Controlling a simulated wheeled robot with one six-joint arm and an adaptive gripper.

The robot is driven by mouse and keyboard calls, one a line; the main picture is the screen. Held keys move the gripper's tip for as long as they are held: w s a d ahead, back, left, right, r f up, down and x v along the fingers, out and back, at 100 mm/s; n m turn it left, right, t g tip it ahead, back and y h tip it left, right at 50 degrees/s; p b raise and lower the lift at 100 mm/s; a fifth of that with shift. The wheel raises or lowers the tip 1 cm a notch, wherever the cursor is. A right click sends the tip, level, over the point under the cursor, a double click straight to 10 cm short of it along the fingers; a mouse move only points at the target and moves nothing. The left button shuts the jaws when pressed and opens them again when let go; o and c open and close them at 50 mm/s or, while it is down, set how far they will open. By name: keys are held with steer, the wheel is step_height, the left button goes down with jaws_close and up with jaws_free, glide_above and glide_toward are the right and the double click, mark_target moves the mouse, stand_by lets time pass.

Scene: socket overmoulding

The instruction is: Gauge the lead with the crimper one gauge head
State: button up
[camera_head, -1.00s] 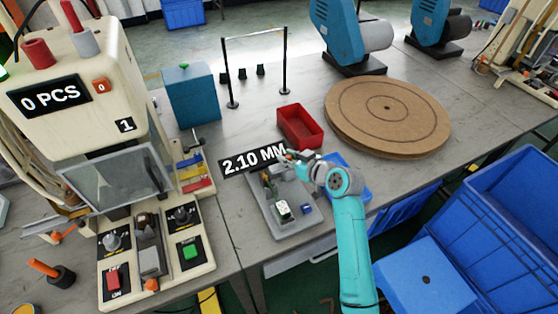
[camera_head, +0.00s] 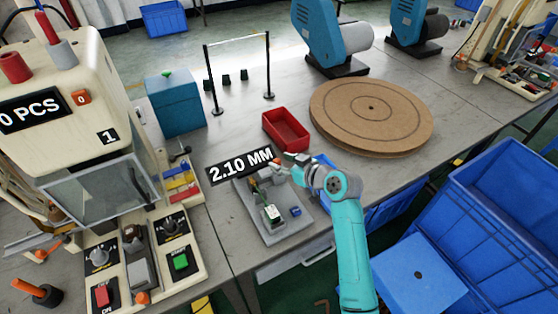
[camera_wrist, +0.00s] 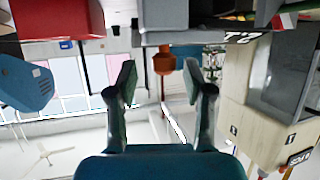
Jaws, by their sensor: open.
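The gauge fixture is a grey plate (camera_head: 293,226) on the bench, with small parts and a white-faced block (camera_head: 271,216) on it. A black sign reading "2.10 MM" (camera_head: 240,165) stands at its far side. My gripper (camera_head: 280,163) is at the fixture's far right edge, beside the sign. In the wrist view my gripper (camera_wrist: 159,80) is open, its two fingers apart. An orange-red piece (camera_wrist: 164,60) with a thin stem shows between them, apparently beyond the fingertips; I cannot tell whether it is the lead. No lead is clearly made out.
A cream machine (camera_head: 60,110) reading "0 PCS" and "1" stands at left, with a switch panel in front. A red bin (camera_head: 286,130) and a round brown board (camera_head: 372,115) lie behind my arm. Blue crates (camera_head: 500,230) stand at right.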

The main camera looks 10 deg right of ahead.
steer(key=v, duration=0.9)
steer(key=shift+s+d+r, duration=0.15)
steer(key=shift+s+d, duration=0.1)
steer(key=s+f+m+h, duration=0.1)
steer(key=s+f, duration=0.2)
steer(key=s+f+m, duration=0.1)
steer(key=s+f, duration=0.2)
steer(key=s+f+m+t+h, duration=0.1)
steer(key=s+f, duration=0.2)
steer(key=shift+h, duration=0.3)
steer(key=s+f+m+h, duration=0.3)
steer(key=s+f, duration=0.2)
steer(key=s, duration=0.8)
steer(key=s+r+t+h, duration=0.1)
steer(key=s+r, duration=0.4)
steer(key=s, duration=0.7)
steer(key=s+d+r+t, duration=0.1)
steer(key=s+r, duration=0.4)
steer(key=s, duration=0.7)
steer(key=shift+s+d+r+m+h, duration=0.15)
steer(key=shift+s+d+m+h, duration=0.15)
steer(key=shift+s+d+h, duration=0.1)
